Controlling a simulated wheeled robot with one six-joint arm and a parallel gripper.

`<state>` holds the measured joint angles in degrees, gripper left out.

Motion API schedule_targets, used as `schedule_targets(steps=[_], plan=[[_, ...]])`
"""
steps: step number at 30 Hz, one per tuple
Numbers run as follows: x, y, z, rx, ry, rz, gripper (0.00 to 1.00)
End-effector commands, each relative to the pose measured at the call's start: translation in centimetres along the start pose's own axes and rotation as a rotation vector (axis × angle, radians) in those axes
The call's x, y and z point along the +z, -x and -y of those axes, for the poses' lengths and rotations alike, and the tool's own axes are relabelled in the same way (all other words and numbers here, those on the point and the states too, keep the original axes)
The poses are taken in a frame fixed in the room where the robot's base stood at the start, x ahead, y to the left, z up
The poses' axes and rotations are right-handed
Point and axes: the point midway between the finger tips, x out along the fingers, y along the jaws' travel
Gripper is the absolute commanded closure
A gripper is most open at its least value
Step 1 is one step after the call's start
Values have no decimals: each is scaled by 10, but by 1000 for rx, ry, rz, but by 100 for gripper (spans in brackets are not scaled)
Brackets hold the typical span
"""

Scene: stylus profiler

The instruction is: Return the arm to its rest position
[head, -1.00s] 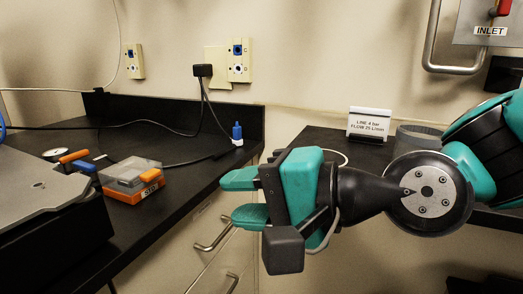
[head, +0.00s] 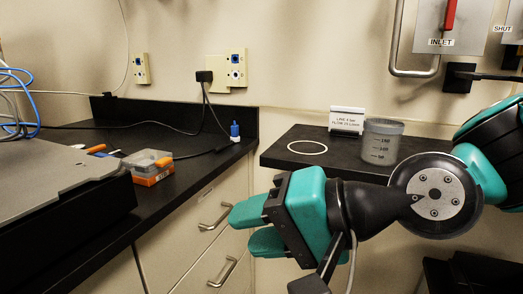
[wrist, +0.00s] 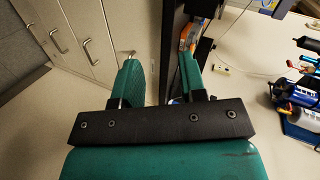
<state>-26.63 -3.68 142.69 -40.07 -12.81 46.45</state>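My gripper (head: 248,228) is teal and black. In the head view it hangs in front of the cabinet drawers, to the right of the left counter and below the right shelf. Its two fingers point left and stand apart with nothing between them. In the wrist view the gripper (wrist: 160,82) also shows its two teal fingers apart, with a gap between them. My arm reaches in from the right side of the head view.
A black counter (head: 190,165) holds an orange-and-grey box (head: 150,168) and a grey instrument (head: 45,175). A black shelf (head: 300,140) holds a beaker (head: 382,140), a white ring (head: 307,147) and a sign (head: 347,120). Drawer handles (head: 216,217) stick out nearby.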

Motion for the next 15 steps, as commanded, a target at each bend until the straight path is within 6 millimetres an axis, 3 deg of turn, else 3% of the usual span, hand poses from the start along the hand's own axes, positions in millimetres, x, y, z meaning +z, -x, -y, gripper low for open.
schedule_targets(steps=[8,15], plan=[[8,30,-42,228,255,100,62],[21,77,-89,462,495,290,62]])
